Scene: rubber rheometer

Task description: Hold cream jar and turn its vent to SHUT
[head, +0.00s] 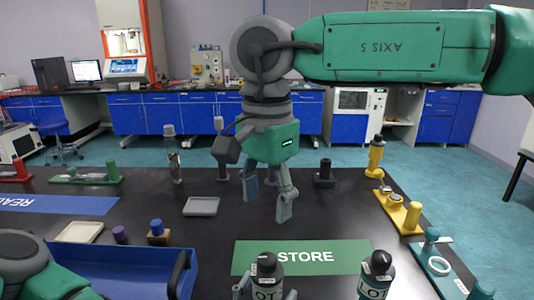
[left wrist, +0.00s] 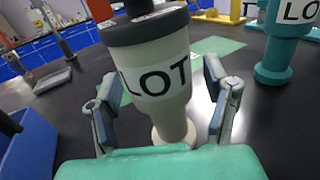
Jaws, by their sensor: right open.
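The cream jar (head: 267,290) stands at the near edge of the table with a dark grey collar and cap; its side reads LOT. It fills the middle of the left wrist view (left wrist: 158,90), tilted there, with a bit of red at the cut-off top. The vent setting cannot be read. My left gripper (head: 265,294) has one finger on each side of the jar; in the left wrist view (left wrist: 162,85) gaps show between fingers and jar. My right gripper (head: 267,206) hangs open and empty above the table, behind the jar.
A teal LOT jar (head: 376,272) stands right of the cream jar. A green STORE mat (head: 345,256) lies behind them. A blue bin (head: 150,262) is at left, a grey tray (head: 201,206) beyond, and yellow (head: 400,215) and teal fixtures (head: 445,275) at right.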

